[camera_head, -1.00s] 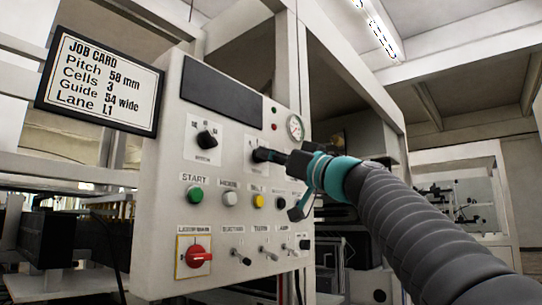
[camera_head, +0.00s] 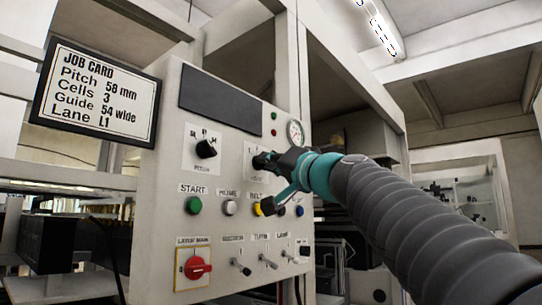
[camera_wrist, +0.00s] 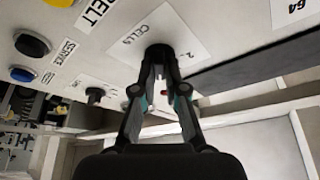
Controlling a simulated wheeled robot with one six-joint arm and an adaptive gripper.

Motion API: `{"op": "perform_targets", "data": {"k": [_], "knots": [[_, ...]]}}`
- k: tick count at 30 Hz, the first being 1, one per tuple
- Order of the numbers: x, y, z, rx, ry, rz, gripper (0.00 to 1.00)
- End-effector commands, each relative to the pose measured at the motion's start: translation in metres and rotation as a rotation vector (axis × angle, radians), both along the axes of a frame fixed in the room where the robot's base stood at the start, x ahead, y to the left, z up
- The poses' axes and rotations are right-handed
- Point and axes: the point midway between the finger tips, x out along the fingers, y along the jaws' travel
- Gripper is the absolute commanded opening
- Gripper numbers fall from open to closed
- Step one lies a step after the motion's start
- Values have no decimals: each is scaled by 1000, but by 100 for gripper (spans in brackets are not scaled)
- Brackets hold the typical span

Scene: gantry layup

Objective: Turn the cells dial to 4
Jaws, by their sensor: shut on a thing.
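The cells dial (camera_wrist: 158,51) is a black knob on a white label reading CELLS in the wrist view. My gripper (camera_wrist: 159,68) is shut on it, with one finger on each side. A mark that looks like a 2 shows on the label to its right. The other marks and the pointer are hidden or too small to tell. In the head view my gripper (camera_head: 268,161) reaches the panel from the right and covers most of the dial's label (camera_head: 251,152).
The grey control panel (camera_head: 222,142) also carries a pitch dial (camera_head: 206,148), a green start button (camera_head: 194,205), a white home button (camera_head: 230,207), a red main switch (camera_head: 197,267) and small toggles. A job card (camera_head: 95,92) reading Cells 3 hangs at the left.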

Motion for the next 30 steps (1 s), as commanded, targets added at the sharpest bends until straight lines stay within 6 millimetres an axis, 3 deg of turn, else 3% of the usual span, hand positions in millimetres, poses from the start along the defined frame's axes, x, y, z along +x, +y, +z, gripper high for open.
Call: {"op": "perform_targets", "data": {"k": [24,25,27,28,30], "knots": [[-1,1,2,86,107,3,0],[-1,1,2,86,107,3,14],[-1,1,2,86,107,3,31],[-1,1,2,85,106,3,36],[-1,0,2,86,106,1,36]]}}
